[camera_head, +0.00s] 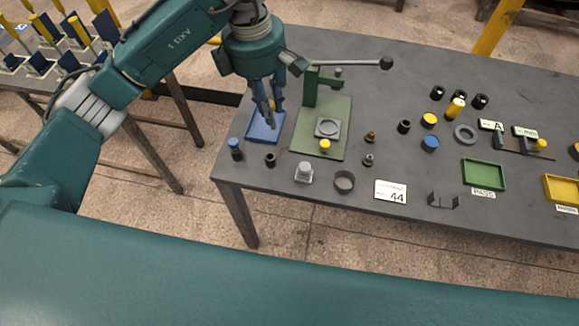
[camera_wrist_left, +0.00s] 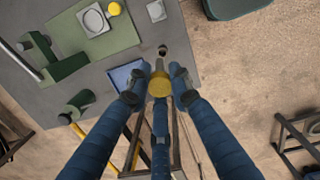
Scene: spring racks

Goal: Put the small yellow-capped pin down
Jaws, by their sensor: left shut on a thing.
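My left gripper (camera_head: 271,110) points down over the blue tray (camera_head: 259,137) near the left end of the table. The blue tray also shows in the wrist view (camera_wrist_left: 122,75), partly covered by the fingers. How high the pin is above the tray is hard to tell. My right gripper is not in view.
A green press (camera_head: 310,90) with a long lever stands right of the tray, a yellow-topped piece (camera_head: 325,146) on its base. A green tray (camera_head: 484,174) lies farther right.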

